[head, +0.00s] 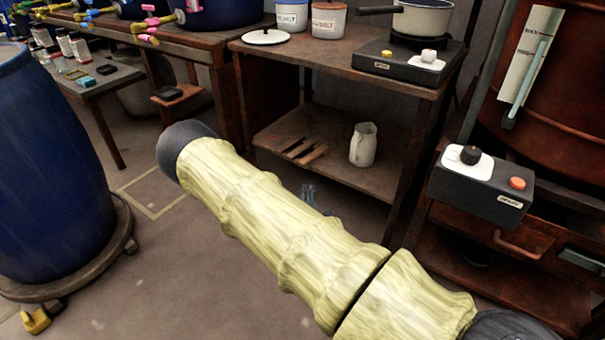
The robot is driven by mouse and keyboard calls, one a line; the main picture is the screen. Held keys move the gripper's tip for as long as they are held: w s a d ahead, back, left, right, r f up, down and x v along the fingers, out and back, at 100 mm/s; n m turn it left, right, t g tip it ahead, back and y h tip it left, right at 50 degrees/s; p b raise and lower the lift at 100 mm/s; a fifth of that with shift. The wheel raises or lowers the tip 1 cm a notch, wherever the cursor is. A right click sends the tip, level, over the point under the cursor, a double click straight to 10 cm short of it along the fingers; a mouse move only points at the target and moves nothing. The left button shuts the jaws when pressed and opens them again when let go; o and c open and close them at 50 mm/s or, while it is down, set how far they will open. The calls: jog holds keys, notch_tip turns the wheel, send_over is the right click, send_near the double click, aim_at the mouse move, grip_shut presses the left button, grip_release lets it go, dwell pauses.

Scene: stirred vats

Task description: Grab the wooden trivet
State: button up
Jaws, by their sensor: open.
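A brown slatted piece that looks like the wooden trivet (305,150) lies flat on the lower shelf of the wooden bench, towards its left side. Its slats are dark and close in colour to the shelf. My pale, wood-textured arm crosses the middle of the view from lower right to upper left, in front of the bench. I cannot make out my gripper. A small bluish shape shows just above the arm, below the shelf's front edge, too small and dim to identify.
A white jug (363,145) stands on the lower shelf (290,125), right of the slatted piece. Above, the bench top bears a hotplate (410,65) with a saucepan (422,16), jars and a lid. A blue barrel (50,170) stands left; a control box (482,185) juts out right.

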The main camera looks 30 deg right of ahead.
aim_at(302, 164)
jog(key=w+d+r+n+t+b, duration=0.1)
jog(key=w+d, duration=0.4)
jog(key=w, duration=0.6)
jog(key=shift+d+r+b, duration=0.15)
jog(key=shift+r+b, duration=0.4)
jog(key=shift+b, duration=0.85)
jog(key=shift+c, duration=0.5)
grip_shut()
jog(key=shift+r+p, duration=0.9)
jog(key=shift+r, duration=0.5)
jog(key=shift+f, duration=0.1)
jog(key=shift+w, duration=0.1)
